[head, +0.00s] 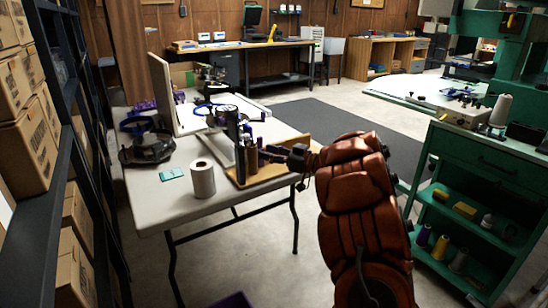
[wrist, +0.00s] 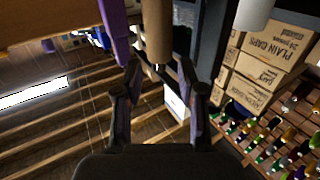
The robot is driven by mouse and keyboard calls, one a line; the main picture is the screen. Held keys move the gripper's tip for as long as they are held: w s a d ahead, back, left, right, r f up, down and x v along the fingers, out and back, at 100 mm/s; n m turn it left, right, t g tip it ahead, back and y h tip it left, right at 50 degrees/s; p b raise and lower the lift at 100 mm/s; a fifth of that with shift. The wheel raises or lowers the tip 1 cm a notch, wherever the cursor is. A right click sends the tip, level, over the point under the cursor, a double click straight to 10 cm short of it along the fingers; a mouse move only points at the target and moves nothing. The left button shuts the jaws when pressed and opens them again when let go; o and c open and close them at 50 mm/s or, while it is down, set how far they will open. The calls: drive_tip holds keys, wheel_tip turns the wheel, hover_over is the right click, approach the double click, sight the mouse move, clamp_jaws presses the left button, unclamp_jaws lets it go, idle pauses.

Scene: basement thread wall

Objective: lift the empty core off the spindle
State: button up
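A bare brown core (wrist: 158,32) shows upright in the upper middle of the wrist view, with a purple spool (wrist: 113,28) to its left. In the head view the brown core (head: 252,158) is among spools at the right side of the white table. My gripper (wrist: 158,72) is open; its two dark fingers lie either side of the core's lower end, with no contact clearly seen. In the head view my gripper (head: 281,153) reaches in from the right, close to the spools. The spindle is mostly hidden; only a small dark tip shows below the core.
A white roll (head: 202,178) and a teal card (head: 172,174) lie on the white table (head: 150,203). A wooden board (head: 282,172) is under the spools. An upright panel (head: 176,95) stands behind. Shelves of boxes (head: 28,150) line the left; a green cart (head: 478,160) stands right.

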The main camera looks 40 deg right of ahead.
sight(253, 148)
drive_tip(key=shift+b+x, duration=0.55)
drive_tip(key=shift+x, duration=2.65)
clamp_jaws()
drive_tip(key=shift+r, duration=0.15)
